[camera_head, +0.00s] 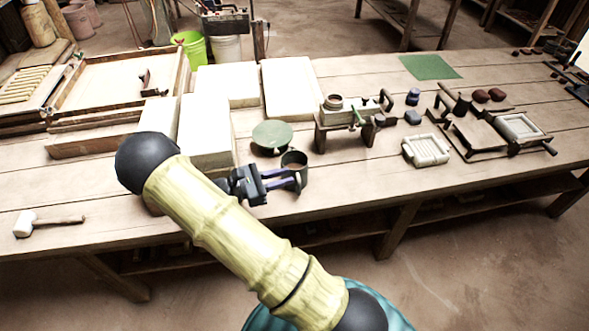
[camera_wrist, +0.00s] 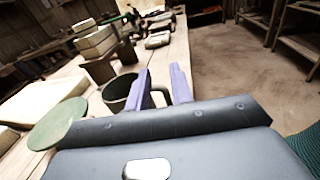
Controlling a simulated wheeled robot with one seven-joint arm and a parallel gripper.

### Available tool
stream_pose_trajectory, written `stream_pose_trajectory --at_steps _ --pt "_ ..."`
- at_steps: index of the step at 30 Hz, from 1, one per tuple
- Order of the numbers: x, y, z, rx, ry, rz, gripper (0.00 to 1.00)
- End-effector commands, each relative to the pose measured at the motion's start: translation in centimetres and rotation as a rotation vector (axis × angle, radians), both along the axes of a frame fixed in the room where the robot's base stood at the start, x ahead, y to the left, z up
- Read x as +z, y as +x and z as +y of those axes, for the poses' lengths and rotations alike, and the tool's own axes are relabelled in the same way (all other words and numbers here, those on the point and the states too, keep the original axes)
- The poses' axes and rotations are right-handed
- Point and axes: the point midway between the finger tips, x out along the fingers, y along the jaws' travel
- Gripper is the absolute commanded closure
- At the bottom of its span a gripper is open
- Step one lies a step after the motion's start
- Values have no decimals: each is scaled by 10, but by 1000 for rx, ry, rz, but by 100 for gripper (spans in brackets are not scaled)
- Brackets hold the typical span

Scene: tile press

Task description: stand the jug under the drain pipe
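The jug (camera_head: 294,160) is a dark, open-topped vessel standing upright near the front edge of the bench. In the wrist view the jug (camera_wrist: 117,93) shows its round rim and a dark handle at its right. My gripper (camera_head: 283,179) is low at the jug's side. Its two purple fingers (camera_wrist: 160,82) are apart, with the handle showing between them; I cannot see clear contact. A small green pipe (camera_head: 356,118), which may be the drain pipe, shows on the raised press stand (camera_head: 345,129), behind and right of the jug.
A green round disc (camera_head: 272,134) lies just behind the jug. Pale blocks (camera_head: 205,135) stand to the left. A ribbed white mould (camera_head: 426,149) sits right of the stand. Bare bench (camera_head: 350,178) lies in front of the stand. A mallet (camera_head: 42,223) lies at far left.

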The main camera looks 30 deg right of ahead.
Motion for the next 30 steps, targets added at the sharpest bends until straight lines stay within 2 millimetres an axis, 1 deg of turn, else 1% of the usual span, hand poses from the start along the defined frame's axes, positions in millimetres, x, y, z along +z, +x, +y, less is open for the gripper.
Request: stream_pose_trajectory --at_steps 1,3,11,14,17,27,29,30 --pt "3 4 2 18 -26 10 78" --pt "3 6 2 26 -40 17 78" --pt "2 6 2 24 -38 17 78" --pt "-3 6 2 24 -37 17 78" --pt "-15 6 2 24 -37 19 78" --pt "-75 5 1 23 -37 18 78" --pt "-81 5 0 21 -36 18 78" --pt "-77 4 -6 20 -36 16 78"
